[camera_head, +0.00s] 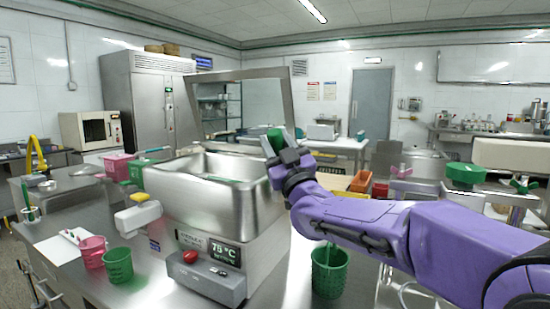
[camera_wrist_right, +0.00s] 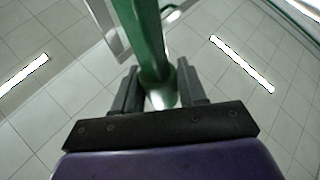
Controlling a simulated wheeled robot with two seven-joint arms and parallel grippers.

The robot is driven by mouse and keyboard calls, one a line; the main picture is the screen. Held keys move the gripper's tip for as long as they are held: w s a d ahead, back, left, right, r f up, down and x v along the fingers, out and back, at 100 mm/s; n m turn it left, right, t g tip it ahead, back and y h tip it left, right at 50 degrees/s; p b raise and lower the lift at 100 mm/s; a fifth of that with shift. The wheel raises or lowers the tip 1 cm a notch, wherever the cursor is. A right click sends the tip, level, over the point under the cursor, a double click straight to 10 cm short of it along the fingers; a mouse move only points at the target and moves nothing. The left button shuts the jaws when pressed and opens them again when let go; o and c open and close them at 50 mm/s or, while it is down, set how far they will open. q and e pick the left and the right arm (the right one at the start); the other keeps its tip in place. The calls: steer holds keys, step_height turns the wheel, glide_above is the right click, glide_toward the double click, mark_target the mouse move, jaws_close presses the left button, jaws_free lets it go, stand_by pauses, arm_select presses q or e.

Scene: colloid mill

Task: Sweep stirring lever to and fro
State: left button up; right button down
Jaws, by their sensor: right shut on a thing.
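The stirring lever shows as a green handle (camera_head: 276,140) above the right rim of the steel machine basin (camera_head: 258,205). My right gripper (camera_head: 284,158) is at this handle, its purple arm reaching in from the right. In the right wrist view the green bar (camera_wrist_right: 148,45) stands between the two dark fingers of the right gripper (camera_wrist_right: 160,92), which is shut on it. The lower part of the lever is hidden behind the gripper and the basin wall. My left gripper is in neither view.
A raised steel frame (camera_head: 286,90) stands behind the basin. A red-buttoned control box with a temperature display (camera_head: 222,253) is at the front. Green (camera_head: 118,265) and pink (camera_head: 92,251) baskets stand left; another green basket (camera_head: 329,272) stands under my right arm.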

steer(key=shift+s+f+n+y, duration=0.1)
steer(key=shift+n+y, duration=0.2)
steer(key=shift+a+f, duration=0.1)
steer(key=shift+a, duration=0.05)
steer(key=c, duration=0.7)
jaws_free()
steer(key=shift+s, duration=0.15)
steer(key=shift+s+f+b, duration=0.1)
steer(key=shift+f+b, duration=0.05)
steer(key=shift+b, duration=0.2)
steer(key=b+v, duration=0.3)
steer(key=v, duration=0.7)
steer(key=shift+s, duration=0.1)
